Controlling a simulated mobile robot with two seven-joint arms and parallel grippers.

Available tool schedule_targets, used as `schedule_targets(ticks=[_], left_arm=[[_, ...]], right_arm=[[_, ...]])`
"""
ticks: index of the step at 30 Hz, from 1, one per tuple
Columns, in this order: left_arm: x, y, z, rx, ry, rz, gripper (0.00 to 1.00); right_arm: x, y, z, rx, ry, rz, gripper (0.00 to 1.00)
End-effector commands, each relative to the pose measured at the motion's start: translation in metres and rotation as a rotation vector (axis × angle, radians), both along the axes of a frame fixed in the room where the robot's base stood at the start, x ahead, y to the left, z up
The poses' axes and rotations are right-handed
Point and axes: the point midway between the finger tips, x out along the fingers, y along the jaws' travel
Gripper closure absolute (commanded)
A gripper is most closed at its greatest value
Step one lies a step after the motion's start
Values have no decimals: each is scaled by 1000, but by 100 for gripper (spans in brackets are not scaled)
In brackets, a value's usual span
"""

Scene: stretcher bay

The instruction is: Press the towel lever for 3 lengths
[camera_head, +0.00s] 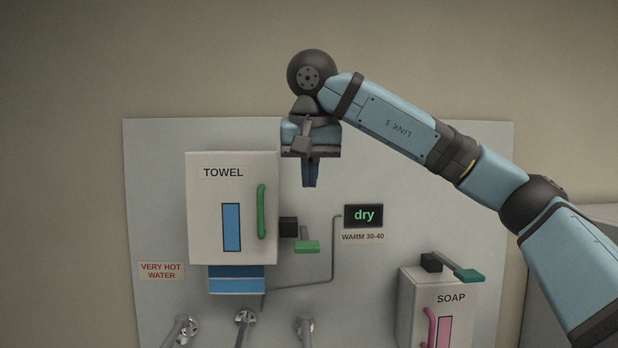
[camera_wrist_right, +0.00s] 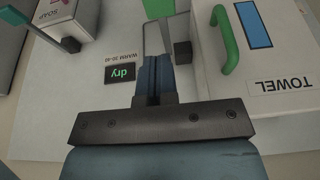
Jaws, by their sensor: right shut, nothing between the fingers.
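The towel dispenser (camera_head: 207,215) is a pale box labelled TOWEL with a blue window and a green handle (camera_head: 261,212). Its lever, with a green paddle (camera_head: 307,246) on a dark mount, sticks out on the right side. Blue-and-white towel (camera_head: 236,279) hangs out below the box. My right gripper (camera_head: 310,185) points down, shut and empty, above the lever and apart from it. In the right wrist view the shut fingers (camera_wrist_right: 153,75) point toward the green paddle (camera_wrist_right: 159,8), which is partly cut off at the top edge. My left gripper is not in view.
A display (camera_head: 364,215) reading "dry" is right of the lever, above a WARM 30-40 label. A soap dispenser (camera_head: 415,310) with a green lever is lower right. Several taps (camera_head: 245,318) line the bottom, near a VERY HOT WATER sign (camera_head: 161,271). A thin pipe runs behind.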

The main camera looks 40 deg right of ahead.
Motion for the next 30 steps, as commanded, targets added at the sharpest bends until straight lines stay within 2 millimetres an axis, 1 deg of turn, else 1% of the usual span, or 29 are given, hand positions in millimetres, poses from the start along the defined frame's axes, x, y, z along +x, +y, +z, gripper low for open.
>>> schedule_targets(ticks=[1, 3, 11, 15, 21, 30], left_arm=[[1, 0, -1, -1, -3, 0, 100], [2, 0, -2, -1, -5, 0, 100], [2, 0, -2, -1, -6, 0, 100], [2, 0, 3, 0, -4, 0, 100], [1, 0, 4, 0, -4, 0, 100], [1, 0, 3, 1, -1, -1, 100]], right_arm=[[3, -2, -12, 2, 6, 1, 100], [7, -4, -25, 2, 5, 1, 100], [21, -13, -70, -1, 4, -1, 100], [22, -13, -88, 0, 2, 1, 100], [24, -14, -103, 0, 0, 0, 100], [24, -13, -105, 0, 0, 0, 100]])
